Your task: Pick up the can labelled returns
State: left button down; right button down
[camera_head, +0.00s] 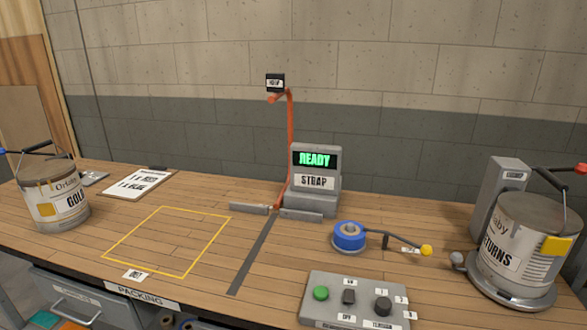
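The returns can (518,231) is a grey metal can at the right side of the bench, its label partly readable as "TURNS". A yellow patch shows on its right side. It stands upright on a round grey base (490,293) in front of a grey upright housing. A dark bar with a red end (581,168) shows above the can at the right picture edge; I cannot tell how it joins the can. Neither of my grippers shows in the head view.
A can labelled gold (52,195) stands at the far left. A yellow outlined square (165,240) is bare. A strap machine (314,185) reading "READY", an orange post (290,140), a blue reel (349,236) and a control box (355,301) occupy the middle.

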aim_at(528, 238)
jog(key=z, duration=1.4)
